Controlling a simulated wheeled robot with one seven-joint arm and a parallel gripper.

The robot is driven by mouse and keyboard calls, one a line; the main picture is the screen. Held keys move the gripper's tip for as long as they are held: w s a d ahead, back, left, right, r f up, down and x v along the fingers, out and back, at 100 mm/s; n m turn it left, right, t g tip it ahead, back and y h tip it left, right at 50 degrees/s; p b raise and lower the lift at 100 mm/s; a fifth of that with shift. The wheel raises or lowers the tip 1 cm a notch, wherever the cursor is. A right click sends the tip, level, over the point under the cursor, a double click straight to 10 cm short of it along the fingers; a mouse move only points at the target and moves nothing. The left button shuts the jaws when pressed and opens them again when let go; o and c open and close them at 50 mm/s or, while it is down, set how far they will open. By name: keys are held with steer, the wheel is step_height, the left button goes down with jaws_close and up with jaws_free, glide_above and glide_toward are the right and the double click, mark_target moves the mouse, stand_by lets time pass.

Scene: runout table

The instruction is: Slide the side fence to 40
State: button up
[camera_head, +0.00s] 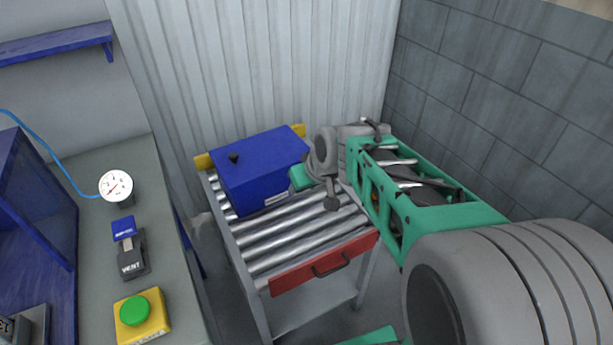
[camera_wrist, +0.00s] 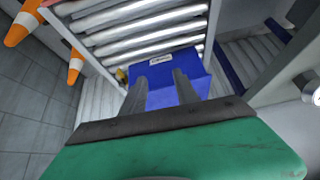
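The roller table (camera_head: 233,262) stands in the middle of the head view. I cannot make out a separate side fence or a scale with a 40 on it; my arm covers the table's right side. A blue box (camera_head: 262,165) with a dark knob on top sits at the far left of the rollers. A yellow bar (camera_head: 203,162) shows behind it. My gripper (camera_wrist: 160,77) is open in the wrist view, its two dark fingers apart. The blue box (camera_wrist: 176,68) shows beyond and between them; no contact is visible.
A red front panel (camera_head: 325,262) with a dark handle closes the table's near end. A grey bench (camera_head: 95,240) at left carries a gauge (camera_head: 116,187), a VENT block (camera_head: 131,255) and a green button (camera_head: 135,311). Traffic cones (camera_wrist: 22,22) show in the wrist view. The nearer rollers are clear.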

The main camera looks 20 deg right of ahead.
steer(key=w+d+f+t+y+b, duration=0.1)
steer(key=w+d+f+t+b, duration=0.3)
steer(key=w+d+f, duration=0.5)
steer(key=w+d+f+t+b, duration=0.3)
steer(key=w+d+f+b, duration=0.2)
steer(key=w+d+f, duration=0.5)
steer(key=w+a, duration=0.1)
steer(key=w, duration=0.1)
steer(key=w+a, duration=0.2)
steer(key=w, duration=0.1)
steer(key=w+a+f, duration=0.1)
steer(key=w, duration=0.2)
steer(key=shift+w+a+f, duration=0.1)
steer(key=shift+a, duration=0.2)
steer(key=shift+c, duration=0.6)
jaws_close()
